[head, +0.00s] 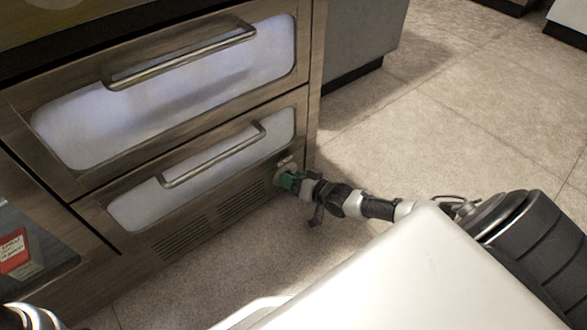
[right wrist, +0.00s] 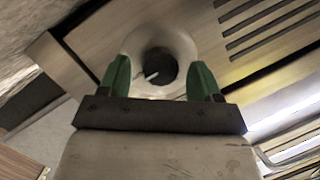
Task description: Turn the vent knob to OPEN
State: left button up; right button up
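The vent knob (right wrist: 158,66) shows in the right wrist view as a dark round centre with a pale pointer, inside a light round plate. In the head view a light bit of the knob fitting (head: 285,160) shows at the lower right of the cabinet front, mostly hidden by my gripper. My right gripper (right wrist: 160,73) is open, its two green fingers on either side of the knob with gaps between. I cannot tell how deep the fingers reach. The right gripper (head: 287,179) is close to the cabinet front in the head view. No OPEN mark is readable. My left gripper is not in view.
Two drawers with bar handles (head: 185,57) and (head: 215,157) and frosted panels fill the cabinet front. Vent slots (head: 210,222) lie low, left of the knob. A red label (head: 13,250) is at far left. Tiled floor (head: 470,100) is free at right.

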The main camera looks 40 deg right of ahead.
jog(key=shift+s+d+r+p, duration=0.1)
jog(key=shift+s+p, duration=0.15)
jog(key=shift+p, duration=0.05)
jog(key=p+v, duration=0.6)
jog(key=v, duration=0.4)
jog(key=shift+s, duration=0.15)
